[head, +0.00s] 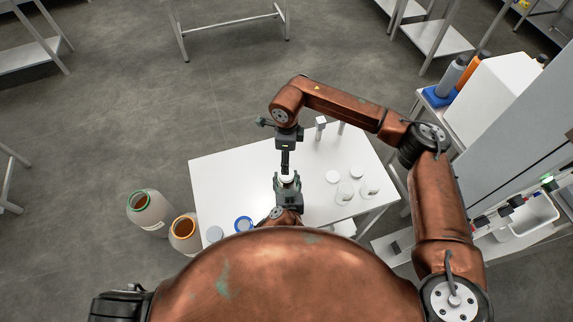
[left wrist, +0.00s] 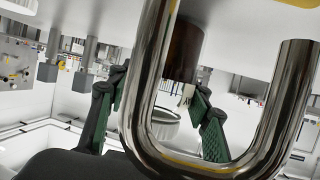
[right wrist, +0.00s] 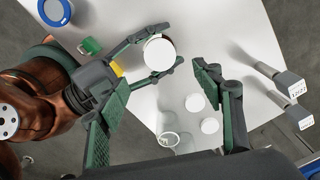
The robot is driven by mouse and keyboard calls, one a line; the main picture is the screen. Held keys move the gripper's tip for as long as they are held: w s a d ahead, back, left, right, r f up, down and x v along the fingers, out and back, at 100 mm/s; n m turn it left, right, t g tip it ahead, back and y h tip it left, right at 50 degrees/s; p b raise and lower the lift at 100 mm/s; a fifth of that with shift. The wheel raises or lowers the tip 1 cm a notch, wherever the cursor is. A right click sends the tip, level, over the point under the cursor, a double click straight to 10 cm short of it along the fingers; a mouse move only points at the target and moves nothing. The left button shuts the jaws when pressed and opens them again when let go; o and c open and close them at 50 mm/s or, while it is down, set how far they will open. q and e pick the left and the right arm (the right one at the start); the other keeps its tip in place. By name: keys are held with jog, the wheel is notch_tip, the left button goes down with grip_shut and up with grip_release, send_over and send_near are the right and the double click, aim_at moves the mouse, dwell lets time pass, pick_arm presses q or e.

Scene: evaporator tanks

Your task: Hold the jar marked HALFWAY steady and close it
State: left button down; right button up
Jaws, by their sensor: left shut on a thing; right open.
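My left gripper (head: 288,192) is shut on a small jar with a round white top (right wrist: 159,53) above the table. I cannot read its label, and cannot tell whether the white top is a lid. In the left wrist view, the green-padded fingers of the left gripper (left wrist: 160,112) show behind a shiny bent tube (left wrist: 141,90). A dark brown cylinder (left wrist: 184,50) shows there, partly hidden. My right gripper (right wrist: 161,76) is open and empty, pointing down over the jar, apart from it as far as I can see. Two loose white discs (head: 333,176) (head: 357,172) lie on the table.
Two clear jars (head: 345,191) (head: 370,188) stand on the white table (head: 225,175) near the discs. Grey-topped posts (right wrist: 288,83) stand at its far side. A blue-ringed container (head: 243,223) is at the near edge. Green-rimmed (head: 146,211) and orange-rimmed tanks (head: 183,229) stand left.

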notch_tip(320, 180, up, 2)
jog(key=shift+r, duration=0.1)
pick_arm(q)
jog(key=c, duration=0.9)
grip_release()
jog(key=shift+c, duration=0.2)
jog(key=v, duration=1.2)
jog(key=shift+r, duration=0.1)
